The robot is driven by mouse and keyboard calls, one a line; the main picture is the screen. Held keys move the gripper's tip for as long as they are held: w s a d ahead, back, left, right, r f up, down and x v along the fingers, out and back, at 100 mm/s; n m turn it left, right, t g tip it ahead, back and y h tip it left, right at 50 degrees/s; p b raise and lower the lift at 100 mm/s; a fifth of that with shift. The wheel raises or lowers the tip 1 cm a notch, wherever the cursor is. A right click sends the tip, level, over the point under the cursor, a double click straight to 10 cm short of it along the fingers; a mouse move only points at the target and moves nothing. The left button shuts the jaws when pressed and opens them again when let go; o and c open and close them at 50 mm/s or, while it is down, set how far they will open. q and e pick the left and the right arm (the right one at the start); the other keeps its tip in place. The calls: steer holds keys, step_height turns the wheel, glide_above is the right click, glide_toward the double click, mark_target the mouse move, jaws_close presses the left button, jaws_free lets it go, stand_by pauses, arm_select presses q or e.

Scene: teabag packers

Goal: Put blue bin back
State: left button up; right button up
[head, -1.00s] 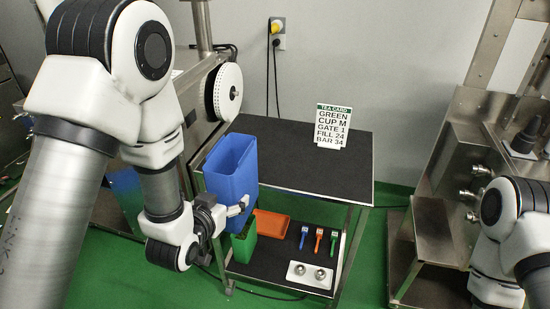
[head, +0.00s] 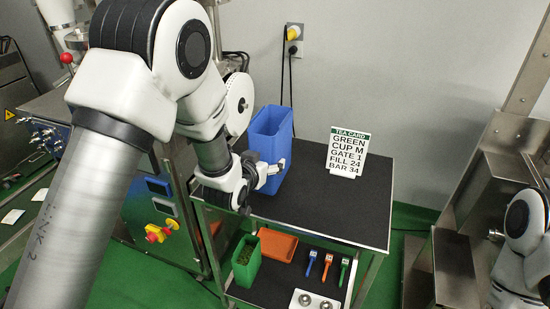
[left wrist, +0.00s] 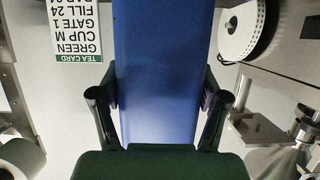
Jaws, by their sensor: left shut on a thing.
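The blue bin (head: 272,140) is a tall, open-topped bin, upright over the left part of the cart's black top. My left gripper (head: 276,170) is shut on its near side. I cannot tell whether its base touches the cart top. In the left wrist view the blue bin (left wrist: 158,70) fills the middle, with the fingers of my left gripper (left wrist: 160,105) on either side of it. My right arm shows at the right edge of the head view, but its gripper is out of frame.
The cart's black top (head: 330,210) is clear around the tea card (head: 347,152). The lower shelf holds a green bin (head: 246,262), an orange tray (head: 278,245), several coloured tools (head: 327,268) and a white holder (head: 314,300). Steel machines stand left and right.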

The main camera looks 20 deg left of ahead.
arm_select(q)
steer(key=w, duration=0.5)
steer(key=shift+d+f+p, duration=0.2)
steer(key=shift+d+p, duration=0.05)
steer(key=shift+p, duration=0.1)
steer(key=shift+w+f, duration=0.2)
steer(key=shift+w, duration=0.1)
step_height(320, 180, down, 3)
steer(key=shift+s+f+p, duration=0.1)
steer(key=shift+p, duration=0.35)
steer(key=shift+f, duration=0.15)
steer(key=o, duration=1.7)
